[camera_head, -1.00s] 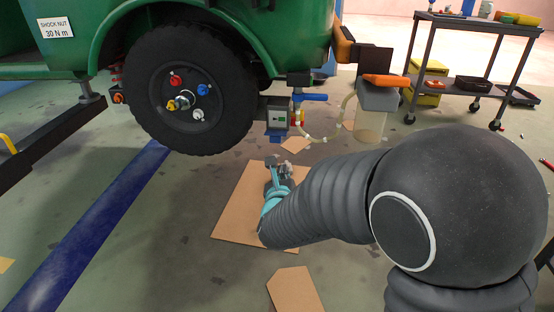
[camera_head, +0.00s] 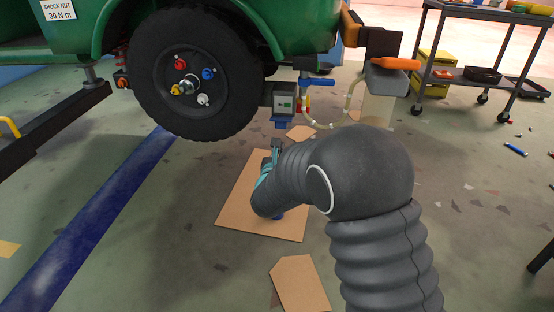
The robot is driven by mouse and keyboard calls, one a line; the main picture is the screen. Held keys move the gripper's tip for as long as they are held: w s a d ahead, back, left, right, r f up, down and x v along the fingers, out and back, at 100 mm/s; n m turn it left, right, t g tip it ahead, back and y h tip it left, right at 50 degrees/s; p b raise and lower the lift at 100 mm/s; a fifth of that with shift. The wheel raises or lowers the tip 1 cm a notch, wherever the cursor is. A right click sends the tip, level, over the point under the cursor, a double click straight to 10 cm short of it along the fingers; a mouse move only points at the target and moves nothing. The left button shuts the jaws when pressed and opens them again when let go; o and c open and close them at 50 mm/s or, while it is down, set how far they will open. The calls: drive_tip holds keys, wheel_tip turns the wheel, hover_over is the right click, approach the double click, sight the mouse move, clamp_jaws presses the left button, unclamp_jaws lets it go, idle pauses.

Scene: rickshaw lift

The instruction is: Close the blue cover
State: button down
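A grey box with a small green panel (camera_head: 283,104) is mounted under the green vehicle, right of the wheel. A blue piece (camera_head: 283,123) at its lower edge looks like the blue cover; its hinge and exact position are too small to tell. A blue lever-like part (camera_head: 317,82) sits above and to the right. My gripper (camera_head: 276,146), grey with teal parts behind it, appears just below the box in the picture. It looks apart from the blue piece, but depth is unclear. My arm partly hides it, and its finger opening cannot be made out.
The wheel (camera_head: 194,75) with coloured nuts stands left of the box. A pale hose (camera_head: 347,105) hangs to the right. Cardboard (camera_head: 238,209) lies on the floor below. A tool cart (camera_head: 462,75) stands at the back right.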

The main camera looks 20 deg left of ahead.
sight(281, 122)
drive_tip(key=shift+w+a+r, duration=0.1)
drive_tip(key=shift+w+r, duration=0.05)
drive_tip(key=shift+r, duration=0.8)
drive_tip(key=shift+w+r, duration=0.15)
drive_tip(key=shift+r, duration=0.8)
drive_tip(key=shift+r, duration=0.1)
